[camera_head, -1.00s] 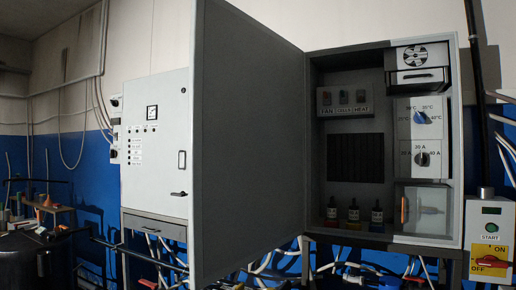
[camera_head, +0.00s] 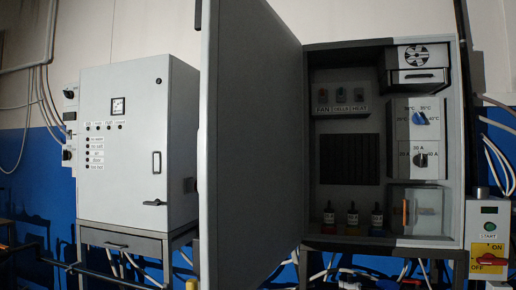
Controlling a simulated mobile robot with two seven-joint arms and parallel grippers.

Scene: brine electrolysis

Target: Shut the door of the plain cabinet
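The cabinet (camera_head: 329,240) on the right stands open. Its plain grey door (camera_head: 250,150) swings out toward me from the cabinet's left edge and stands wide open. The door's bottom end runs out of the picture. Neither of my grippers is in view.
A start and on/off switch box (camera_head: 488,240) is at the far right. Cables hang below the cabinets.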

